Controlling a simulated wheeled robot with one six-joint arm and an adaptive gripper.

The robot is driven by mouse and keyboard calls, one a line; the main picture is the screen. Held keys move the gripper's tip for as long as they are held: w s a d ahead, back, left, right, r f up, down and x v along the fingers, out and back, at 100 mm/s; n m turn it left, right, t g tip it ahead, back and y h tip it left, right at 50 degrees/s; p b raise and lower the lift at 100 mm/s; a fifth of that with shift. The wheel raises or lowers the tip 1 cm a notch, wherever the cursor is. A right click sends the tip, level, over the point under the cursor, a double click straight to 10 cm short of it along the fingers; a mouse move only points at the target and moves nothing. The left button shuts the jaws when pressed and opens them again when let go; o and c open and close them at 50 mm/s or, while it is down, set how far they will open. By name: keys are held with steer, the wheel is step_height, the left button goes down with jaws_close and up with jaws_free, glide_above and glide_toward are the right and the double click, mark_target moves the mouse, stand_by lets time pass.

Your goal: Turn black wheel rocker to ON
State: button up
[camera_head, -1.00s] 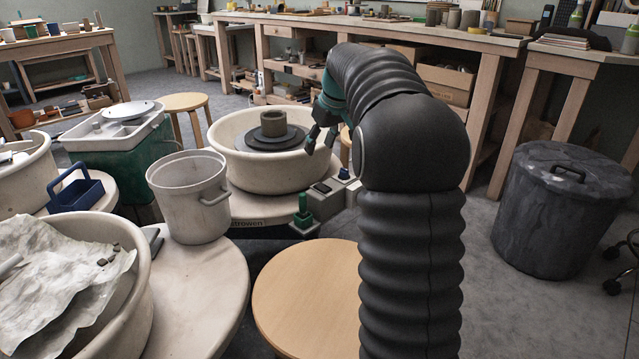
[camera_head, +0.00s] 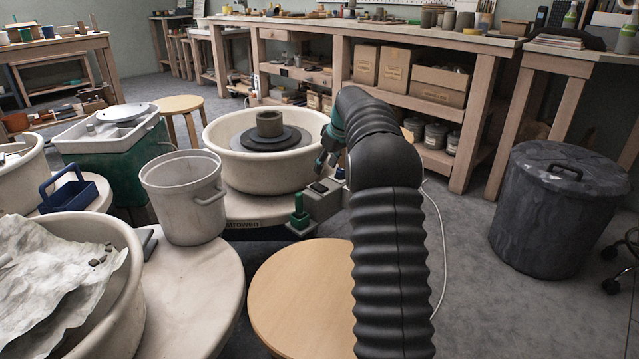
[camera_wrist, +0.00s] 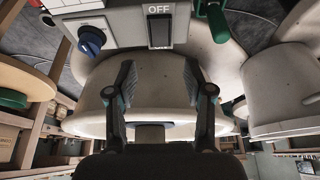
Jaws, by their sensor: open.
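The black rocker (camera_wrist: 160,33) sits on a grey control box under the label OFF in the wrist view. In the head view the rocker (camera_head: 318,188) shows small on top of the grey box (camera_head: 318,203) beside the wheel. My gripper (camera_wrist: 158,78) is open and empty, its two dark fingers apart and pointing toward the box, below the rocker in the wrist view. In the head view my gripper (camera_head: 325,160) is above the box, close to the basin's right side. Which way the rocker is tilted cannot be told.
A blue knob (camera_wrist: 92,40) is left of the rocker and a green lever (camera_wrist: 214,20) right of it. The wheel basin (camera_head: 265,170) stands behind the box. A white bucket (camera_head: 185,195) stands to the left, a round wooden stool (camera_head: 290,300) in front.

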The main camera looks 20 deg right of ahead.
mark_target(317, 185)
steer(key=x, duration=0.7)
steer(key=shift+w+f+b, duration=0.1)
steer(key=shift+f+b, duration=0.25)
steer(key=shift+f, duration=0.05)
jaws_close()
